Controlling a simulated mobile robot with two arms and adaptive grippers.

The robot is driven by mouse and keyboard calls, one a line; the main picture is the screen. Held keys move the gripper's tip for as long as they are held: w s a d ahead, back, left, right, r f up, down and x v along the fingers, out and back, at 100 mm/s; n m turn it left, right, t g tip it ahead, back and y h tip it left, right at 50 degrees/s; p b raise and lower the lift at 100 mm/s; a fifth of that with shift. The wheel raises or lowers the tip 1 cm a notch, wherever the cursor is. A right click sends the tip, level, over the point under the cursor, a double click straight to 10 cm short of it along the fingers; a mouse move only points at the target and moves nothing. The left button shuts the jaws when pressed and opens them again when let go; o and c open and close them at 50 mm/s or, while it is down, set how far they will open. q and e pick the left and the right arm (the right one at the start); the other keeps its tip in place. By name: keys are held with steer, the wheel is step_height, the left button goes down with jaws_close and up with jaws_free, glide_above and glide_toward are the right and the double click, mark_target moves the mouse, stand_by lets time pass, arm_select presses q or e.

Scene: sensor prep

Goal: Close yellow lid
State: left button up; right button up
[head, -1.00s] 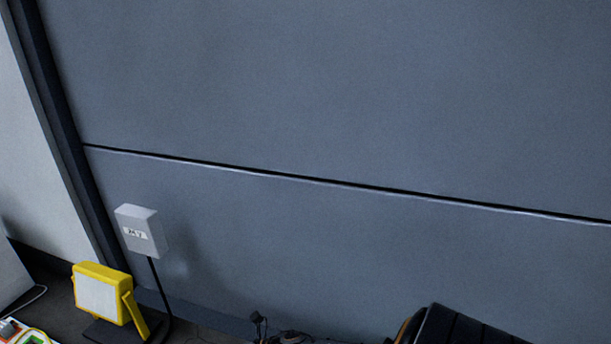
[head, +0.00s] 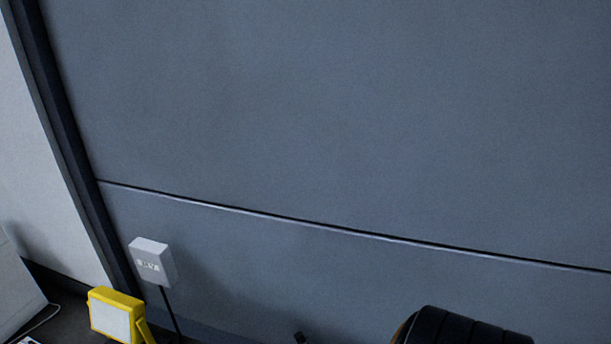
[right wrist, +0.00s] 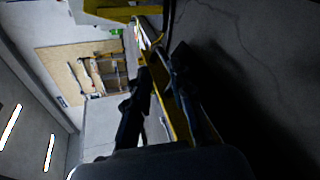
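I cannot make out a yellow lid for certain in either view. In the right wrist view, my right gripper (right wrist: 162,62) shows as two dark fingers spread apart, with no object clearly held between them. A yellow edge (right wrist: 178,122) shows behind and between the fingers; I cannot tell whether they touch it. A larger yellow part (right wrist: 112,6) is at the top of that view, cut off by the frame. My left gripper is in neither view.
In the head view, a yellow-framed lamp (head: 117,314) with a pale panel stands at lower left, beside a grey box (head: 152,262) on a dark post. A large blue-grey wall (head: 340,120) fills most of the view. The right wrist view shows a tan board (right wrist: 70,75) with items.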

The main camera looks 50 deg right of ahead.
steer(key=s+r+m+g+h+p, duration=0.3)
steer(key=s+r+m+p, duration=0.2)
steer(key=p, duration=1)
steer(key=s+r+m+g+h+p, duration=0.2)
steer(key=s+r+m+h+p, duration=0.1)
steer(key=s+m+p, duration=0.8)
steer(key=s+r+p, duration=0.1)
steer(key=p, duration=0.2)
steer(key=shift+s+d+r+m+g+h+p, duration=0.2)
steer(key=shift+r+m+g+h+p, duration=0.1)
steer(key=shift+r+g+p, duration=0.1)
